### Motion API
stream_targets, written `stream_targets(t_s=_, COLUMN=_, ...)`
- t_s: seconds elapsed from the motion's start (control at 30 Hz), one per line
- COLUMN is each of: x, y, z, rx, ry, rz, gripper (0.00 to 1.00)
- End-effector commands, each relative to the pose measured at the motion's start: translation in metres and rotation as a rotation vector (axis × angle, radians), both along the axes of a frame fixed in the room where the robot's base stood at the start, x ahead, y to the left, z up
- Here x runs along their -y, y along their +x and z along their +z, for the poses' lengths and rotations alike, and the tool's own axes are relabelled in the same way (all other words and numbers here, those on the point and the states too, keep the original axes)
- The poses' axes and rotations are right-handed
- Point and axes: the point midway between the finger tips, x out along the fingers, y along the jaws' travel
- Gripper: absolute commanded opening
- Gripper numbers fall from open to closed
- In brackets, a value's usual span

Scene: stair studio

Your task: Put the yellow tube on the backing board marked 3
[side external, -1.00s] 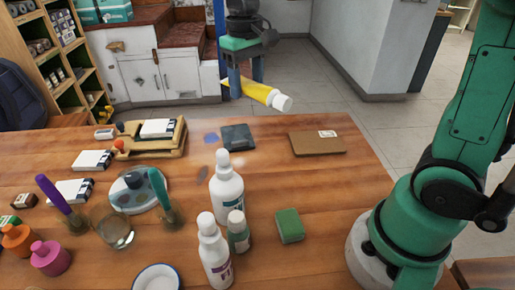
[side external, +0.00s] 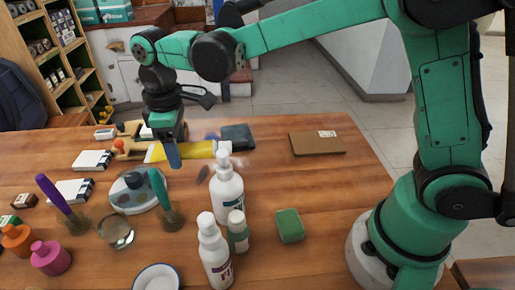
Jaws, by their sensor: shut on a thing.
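My gripper (side external: 173,157) is shut on the yellow tube (side external: 197,151) around its left part. A flat brown board (side external: 317,144) with a small white label lies at the table's back right. Flat white pieces with dark markings lie at the left, one farther back (side external: 91,160) and one nearer (side external: 75,190). I cannot read a number on any of these.
A white pump bottle (side external: 227,190), another white bottle (side external: 214,255) and a smaller bottle (side external: 238,232) stand mid-table. The table's right part is mostly clear.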

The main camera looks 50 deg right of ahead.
Motion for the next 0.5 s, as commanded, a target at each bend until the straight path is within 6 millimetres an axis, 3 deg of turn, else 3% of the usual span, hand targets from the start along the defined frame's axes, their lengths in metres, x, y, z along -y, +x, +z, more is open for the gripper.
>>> stream_targets(t_s=0.1, x=0.000, y=0.000, z=-0.031, rx=0.000, ry=0.000, rz=-0.001, gripper=0.00)
stream_targets(t_s=0.2, x=0.000, y=0.000, z=-0.051, rx=0.000, ry=0.000, rz=-0.002, gripper=0.00)
stream_targets(t_s=0.5, x=0.000, y=0.000, z=-0.085, rx=0.000, ry=0.000, rz=-0.003, gripper=0.00)
